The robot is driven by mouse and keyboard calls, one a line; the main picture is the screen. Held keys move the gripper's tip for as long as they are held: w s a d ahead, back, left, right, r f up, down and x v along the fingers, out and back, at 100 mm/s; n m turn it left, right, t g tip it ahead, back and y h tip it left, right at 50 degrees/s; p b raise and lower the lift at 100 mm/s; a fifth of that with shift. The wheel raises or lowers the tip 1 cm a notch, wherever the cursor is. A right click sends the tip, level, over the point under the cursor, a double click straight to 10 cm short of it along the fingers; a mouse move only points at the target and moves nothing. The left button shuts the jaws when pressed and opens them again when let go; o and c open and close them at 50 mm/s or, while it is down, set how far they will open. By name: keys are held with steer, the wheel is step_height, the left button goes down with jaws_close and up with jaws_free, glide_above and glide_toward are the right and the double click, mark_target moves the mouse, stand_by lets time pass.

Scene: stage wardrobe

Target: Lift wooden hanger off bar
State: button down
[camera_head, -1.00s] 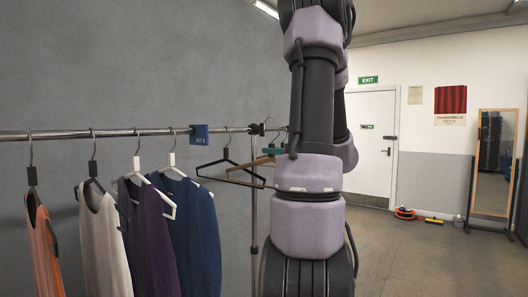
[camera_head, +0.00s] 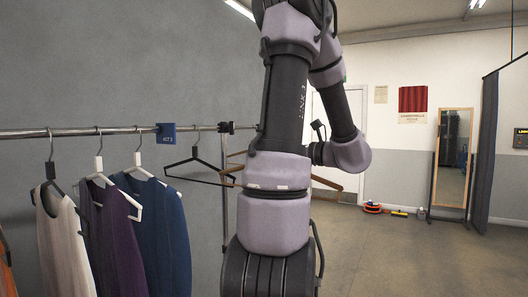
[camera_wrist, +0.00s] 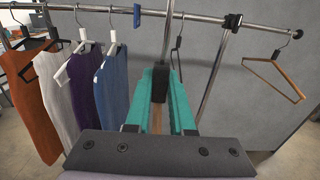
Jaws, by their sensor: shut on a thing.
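My gripper (camera_wrist: 158,112) shows in the wrist view with teal fingers, shut on a brown wooden hanger (camera_wrist: 157,122) seen nearly edge-on. Its black collar (camera_wrist: 160,82) and grey metal hook (camera_wrist: 167,35) rise above the fingers toward the bar (camera_wrist: 215,20). I cannot tell whether the hook touches the bar. Another wooden hanger (camera_wrist: 275,72) hangs on the bar at the right, beyond the post. In the head view my arm hides the gripper; a brown hanger end (camera_head: 328,184) shows to its right. The bar (camera_head: 80,133) runs in from the left.
A black hanger (camera_head: 196,160) hangs bare beside the blue sign (camera_head: 166,133). A white top (camera_head: 65,245), a purple top (camera_head: 112,235) and a blue top (camera_head: 160,225) hang left. The rack post (camera_wrist: 213,70) stands near the gripper.

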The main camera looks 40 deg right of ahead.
glide_above(324, 182)
steer(key=w, duration=0.1)
steer(key=shift+w+d, duration=0.1)
stand_by(0.6)
